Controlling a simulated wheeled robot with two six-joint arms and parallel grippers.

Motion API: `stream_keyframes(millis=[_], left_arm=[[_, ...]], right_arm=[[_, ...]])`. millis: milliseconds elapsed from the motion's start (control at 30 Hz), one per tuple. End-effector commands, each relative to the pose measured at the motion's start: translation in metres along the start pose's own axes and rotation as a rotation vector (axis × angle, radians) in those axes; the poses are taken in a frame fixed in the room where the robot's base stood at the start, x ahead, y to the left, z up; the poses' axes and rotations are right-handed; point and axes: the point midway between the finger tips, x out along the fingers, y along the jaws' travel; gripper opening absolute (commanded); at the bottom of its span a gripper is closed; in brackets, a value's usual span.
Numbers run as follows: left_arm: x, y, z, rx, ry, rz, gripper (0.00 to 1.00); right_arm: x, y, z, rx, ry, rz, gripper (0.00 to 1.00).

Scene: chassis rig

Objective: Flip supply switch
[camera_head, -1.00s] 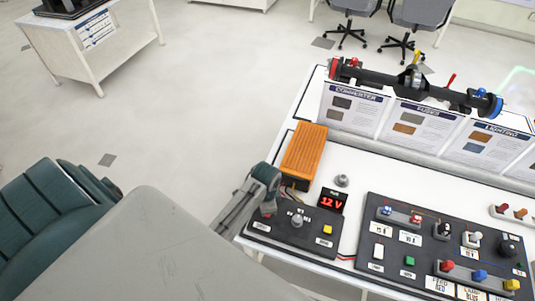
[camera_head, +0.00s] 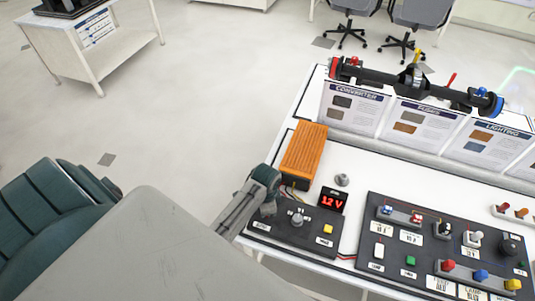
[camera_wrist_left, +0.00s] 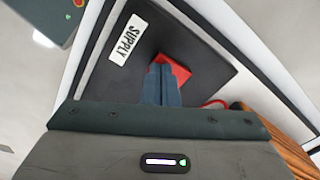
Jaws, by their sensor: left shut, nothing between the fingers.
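The supply switch (camera_wrist_left: 181,70) is a red piece on a black panel in the left wrist view, beside a white label (camera_wrist_left: 128,40) reading SUPPLY. My left gripper (camera_wrist_left: 163,72) is shut and empty, and its fingertips overlap the near left part of the red piece. I cannot tell whether they touch it, or which way the switch is set. In the head view my left gripper (camera_head: 268,207) points down over the left end of the supply panel (camera_head: 310,235) and hides the switch. My right gripper is not in view.
A grey knob (camera_head: 297,219) and a yellow button (camera_head: 328,230) sit right of my left gripper. An orange ribbed box (camera_head: 304,150) stands behind it. A larger switch panel (camera_head: 430,245) lies to the right.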

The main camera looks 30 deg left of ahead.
Motion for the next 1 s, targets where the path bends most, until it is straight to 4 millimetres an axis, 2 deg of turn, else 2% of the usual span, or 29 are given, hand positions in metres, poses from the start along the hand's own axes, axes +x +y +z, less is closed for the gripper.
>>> stream_keyframes(millis=[500, 833, 1000], left_arm=[[0.006, 0.000, 0.000, 0.000, 0.000, 0.000, 0.00], [-0.021, 0.000, 0.000, 0.000, 0.001, -0.001, 0.00], [-0.032, -0.001, 0.000, 0.000, 0.002, -0.002, 0.00]], right_arm=[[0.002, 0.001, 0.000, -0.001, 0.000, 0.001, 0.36], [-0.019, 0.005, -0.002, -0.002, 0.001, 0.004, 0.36], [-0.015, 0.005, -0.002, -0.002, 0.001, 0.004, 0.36]])
